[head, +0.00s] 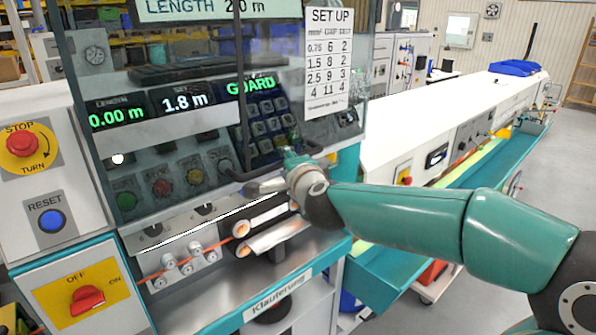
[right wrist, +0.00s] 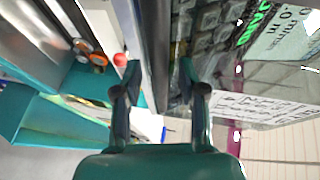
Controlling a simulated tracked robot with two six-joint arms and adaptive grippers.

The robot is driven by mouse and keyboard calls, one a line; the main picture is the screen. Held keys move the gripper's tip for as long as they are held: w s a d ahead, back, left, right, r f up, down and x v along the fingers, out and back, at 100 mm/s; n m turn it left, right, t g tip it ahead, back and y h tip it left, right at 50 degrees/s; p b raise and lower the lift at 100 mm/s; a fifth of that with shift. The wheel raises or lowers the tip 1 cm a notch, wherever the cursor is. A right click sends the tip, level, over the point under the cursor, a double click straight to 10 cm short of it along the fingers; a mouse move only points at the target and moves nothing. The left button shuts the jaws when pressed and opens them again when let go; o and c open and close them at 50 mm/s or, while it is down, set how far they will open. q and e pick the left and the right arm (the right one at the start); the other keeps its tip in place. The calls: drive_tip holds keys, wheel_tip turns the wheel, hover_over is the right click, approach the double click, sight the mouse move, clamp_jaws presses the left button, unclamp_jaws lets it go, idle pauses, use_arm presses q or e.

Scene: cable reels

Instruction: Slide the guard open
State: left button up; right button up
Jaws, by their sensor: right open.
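The guard (head: 200,60) is a clear pane with dark edges across the front of the machine. The display and keypad show through it. A dark handle (head: 236,174) is at its lower edge. My right gripper (head: 262,184) is at this handle, its arm coming in from the right. In the right wrist view, my right gripper (right wrist: 160,80) is open, with a finger on each side of a long dark bar (right wrist: 153,40). I cannot tell whether either finger touches it. My left gripper is out of view.
A red stop button (head: 22,143), blue reset button (head: 51,221) and red off/on switch (head: 87,299) are at left. Orange cable runs past guide rollers (head: 182,258) below the guard. A long white-and-teal machine (head: 450,125) extends right. A set-up sheet (head: 328,62) hangs at the guard's right.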

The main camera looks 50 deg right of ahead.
drive_tip(key=v, duration=1.1)
drive_tip(key=shift+s, duration=0.1)
